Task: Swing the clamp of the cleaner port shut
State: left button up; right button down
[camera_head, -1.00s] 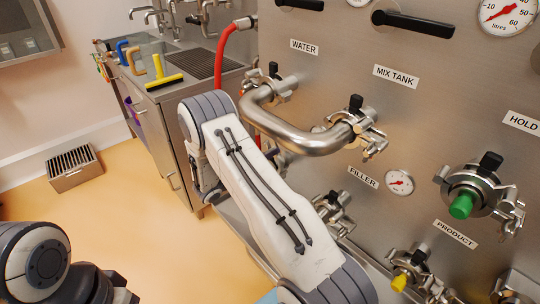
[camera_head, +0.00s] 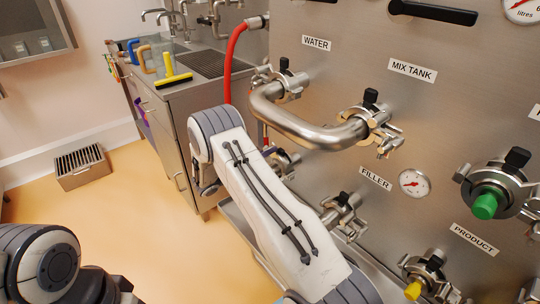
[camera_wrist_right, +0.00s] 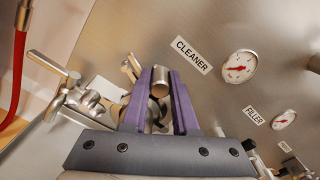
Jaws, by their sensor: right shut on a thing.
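The cleaner port is marked by its CLEANER label (camera_wrist_right: 193,54) in the right wrist view. A fitting (camera_head: 285,160) below the water port is partly hidden behind my right arm in the head view and looks like this port. In the right wrist view my right gripper's purple fingers (camera_wrist_right: 160,76) are shut on a round metal piece of the clamp (camera_wrist_right: 160,87). The ring behind is mostly covered by the fingers, so I cannot tell how far the clamp is open. My left arm shows at the lower left of the head view; its gripper is out of sight.
A bent steel pipe (camera_head: 310,134) joins the water and mix tank ports above my right arm. The filler port (camera_head: 342,212) and a gauge (camera_head: 414,183) are to the right. A T-shaped metal fitting (camera_wrist_right: 65,92) stands left of my fingers. A red hose (camera_head: 230,62) hangs behind.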

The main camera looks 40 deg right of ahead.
jog(key=shift+w+f, duration=0.35)
jog(key=shift+f, duration=0.15)
pick_arm(q)
jog(key=shift+f, duration=0.55)
pick_arm(e)
jog(key=shift+w, duration=0.2)
jog(key=f+b, duration=0.1)
jog(key=w+f+b, duration=0.1)
jog(key=b, duration=0.1)
jog(key=shift+w+f, duration=0.1)
jog(key=shift+f, duration=0.25)
jog(key=c, duration=0.7)
grip_release()
jog(key=shift+w+r, duration=0.1)
jog(key=shift+r, duration=0.05)
pick_arm(q)
notch_tip(320, 180, down, 2)
jog(key=shift+f, duration=0.2)
pick_arm(e)
jog(key=shift+a, duration=0.1)
pick_arm(q)
jog(key=shift+r+p, duration=0.25)
jog(key=shift+p, duration=0.1)
pick_arm(e)
jog(key=a, duration=0.9)
jog(key=shift+s, duration=0.4)
